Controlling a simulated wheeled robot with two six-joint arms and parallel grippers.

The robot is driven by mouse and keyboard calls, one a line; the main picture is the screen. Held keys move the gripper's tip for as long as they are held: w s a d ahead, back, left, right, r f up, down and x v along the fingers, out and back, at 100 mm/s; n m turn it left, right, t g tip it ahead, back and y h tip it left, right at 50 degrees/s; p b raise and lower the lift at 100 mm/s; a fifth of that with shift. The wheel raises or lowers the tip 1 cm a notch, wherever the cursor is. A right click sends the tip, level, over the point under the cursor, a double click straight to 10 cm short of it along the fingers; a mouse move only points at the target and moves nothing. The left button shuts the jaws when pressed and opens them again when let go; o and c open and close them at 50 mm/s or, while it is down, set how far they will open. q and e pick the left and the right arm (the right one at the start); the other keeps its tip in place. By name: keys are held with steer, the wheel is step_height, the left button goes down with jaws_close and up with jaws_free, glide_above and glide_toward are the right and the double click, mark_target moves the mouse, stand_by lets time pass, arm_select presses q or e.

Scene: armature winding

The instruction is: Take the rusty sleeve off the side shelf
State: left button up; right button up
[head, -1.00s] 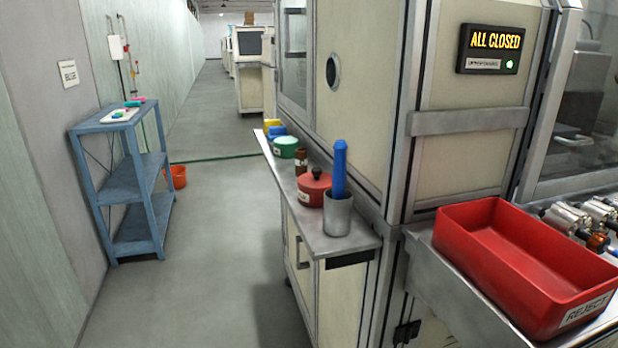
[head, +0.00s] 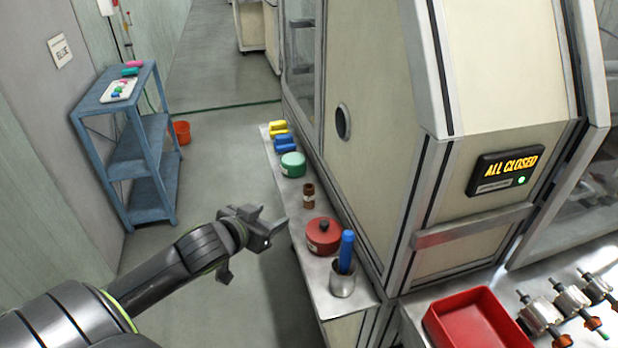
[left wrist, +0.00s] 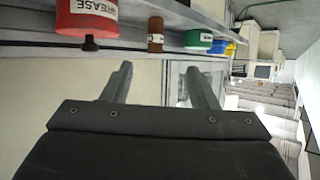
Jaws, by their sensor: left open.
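The rusty sleeve (head: 309,196) is a small brown upright cylinder on the grey side shelf (head: 292,215). It stands between a green round tin (head: 293,164) and a red lidded pot (head: 323,235). In the left wrist view the sleeve (left wrist: 155,34) shows beyond the fingers, in the upper middle of the picture. My left gripper (head: 247,258) is open and empty, to the left of the shelf and apart from the sleeve. Its two fingers (left wrist: 160,85) also show in the left wrist view. My right gripper is not in view.
A metal cup (head: 342,284) with a blue rod stands at the shelf's near end. Blue and yellow items (head: 279,128) sit at its far end. The machine wall (head: 385,150) rises behind the shelf. A blue rack (head: 140,160) stands left across open floor.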

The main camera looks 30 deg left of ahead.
arm_select(q)
step_height(320, 180, up, 3)
steer(key=p, duration=0.2)
glide_toward(308, 187)
steer(key=x, duration=0.5)
steer(key=shift+a+f, duration=0.15)
steer(key=shift+a, duration=0.2)
steer(key=shift+w+d+f+p, duration=0.1)
steer(key=shift+w+p, duration=0.3)
steer(key=shift+w, duration=0.15)
steer(key=x, duration=0.2)
steer(key=p+x, duration=0.1)
steer(key=shift+d, duration=0.25)
steer(key=shift+w+a+f, duration=0.1)
steer(key=shift+w+f, duration=0.2)
steer(key=shift+w, duration=0.25)
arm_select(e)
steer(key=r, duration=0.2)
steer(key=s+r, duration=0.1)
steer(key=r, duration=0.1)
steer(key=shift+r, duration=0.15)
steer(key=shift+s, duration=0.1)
